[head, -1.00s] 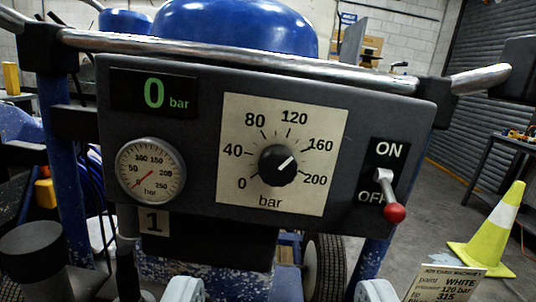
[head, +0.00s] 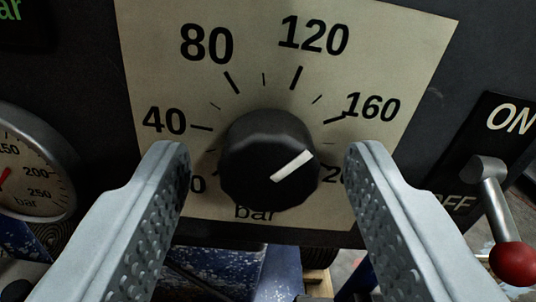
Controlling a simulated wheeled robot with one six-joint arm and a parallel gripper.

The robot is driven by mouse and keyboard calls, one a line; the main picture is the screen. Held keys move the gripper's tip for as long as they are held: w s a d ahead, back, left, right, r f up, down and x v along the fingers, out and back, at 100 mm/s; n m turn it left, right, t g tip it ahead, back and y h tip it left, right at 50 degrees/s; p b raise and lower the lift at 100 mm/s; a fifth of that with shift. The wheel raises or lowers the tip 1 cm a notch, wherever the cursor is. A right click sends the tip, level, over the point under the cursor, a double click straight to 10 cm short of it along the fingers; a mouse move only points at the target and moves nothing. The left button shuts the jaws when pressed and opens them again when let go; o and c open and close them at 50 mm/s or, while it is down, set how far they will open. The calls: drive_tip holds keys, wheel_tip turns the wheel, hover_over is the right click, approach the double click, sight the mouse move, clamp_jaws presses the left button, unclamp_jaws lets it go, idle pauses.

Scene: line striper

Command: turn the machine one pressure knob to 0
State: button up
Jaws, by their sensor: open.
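The black pressure knob (head: 268,160) sits on a pale dial plate (head: 200,85) marked in bar, with 40, 80, 120 and 160 readable. Its white pointer line slants up and to the right, on the 160 to 200 side of the scale. My gripper (head: 268,165) is open, with one finger left of the knob and one right of it, and gaps show between fingers and knob. The fingers partly cover the 0 and the 200. I cannot tell how far the fingertips are from the panel.
A switch lever (head: 494,200) with a red ball end stands at the right, beside ON and OFF labels; the lever points down. A round gauge (head: 35,165) is at the left edge. Part of a green digital display (head: 12,10) shows at the top left.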

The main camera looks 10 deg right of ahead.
drive_tip(key=c, duration=1)
